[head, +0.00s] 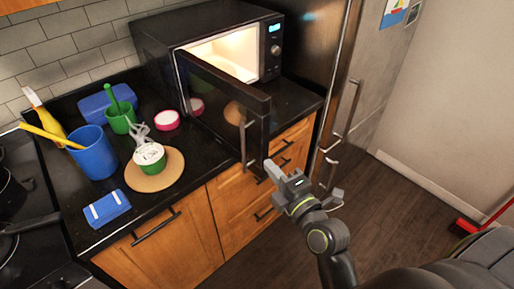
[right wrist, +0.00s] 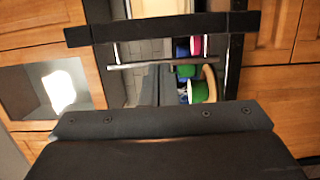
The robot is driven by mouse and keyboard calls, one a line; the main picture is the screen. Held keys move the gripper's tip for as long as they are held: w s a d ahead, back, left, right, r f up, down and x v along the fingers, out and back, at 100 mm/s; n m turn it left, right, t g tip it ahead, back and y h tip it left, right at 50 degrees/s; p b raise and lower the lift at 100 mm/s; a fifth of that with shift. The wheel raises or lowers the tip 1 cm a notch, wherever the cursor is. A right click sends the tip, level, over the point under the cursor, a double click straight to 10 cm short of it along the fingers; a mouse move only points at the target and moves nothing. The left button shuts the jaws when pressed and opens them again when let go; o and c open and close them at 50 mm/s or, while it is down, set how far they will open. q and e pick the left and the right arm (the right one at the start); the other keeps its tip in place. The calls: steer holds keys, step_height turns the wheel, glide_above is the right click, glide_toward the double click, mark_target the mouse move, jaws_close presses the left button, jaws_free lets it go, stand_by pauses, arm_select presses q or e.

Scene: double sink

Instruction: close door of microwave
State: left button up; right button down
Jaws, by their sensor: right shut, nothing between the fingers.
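The black microwave (head: 168,33) stands on the counter with its lit cavity showing. Its dark door (head: 225,88) is swung wide open toward the front, past the counter edge, with the handle (head: 243,140) near its free end. My right gripper (head: 273,170) is shut and empty, just right of and below the door's free end; I cannot tell if it touches. In the right wrist view a dark frame, apparently the door (right wrist: 85,38), lies ahead with a bar handle (right wrist: 150,65) and colored items behind or reflected in it. My left gripper is not in view.
A steel fridge (head: 325,50) stands right. Floor (head: 390,215) is open right of the cabinets.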

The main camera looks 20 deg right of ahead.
mark_target(257, 151)
steer(key=w+p, duration=0.1)
steer(key=w, duration=0.2)
steer(key=w+p, duration=0.1)
steer(key=w, duration=0.1)
steer(key=shift+w+a+r+p, duration=0.15)
steer(key=shift+a+r+p, duration=0.15)
steer(key=shift+a, duration=0.1)
steer(key=shift+w+a+f+p, duration=0.1)
steer(key=shift+w+f+p, duration=0.1)
steer(key=shift+w, duration=0.3)
steer(key=shift+w+a+f+p, duration=0.1)
steer(key=shift+w+p, duration=0.1)
steer(key=shift+w, duration=0.25)
steer(key=shift+d, duration=0.1)
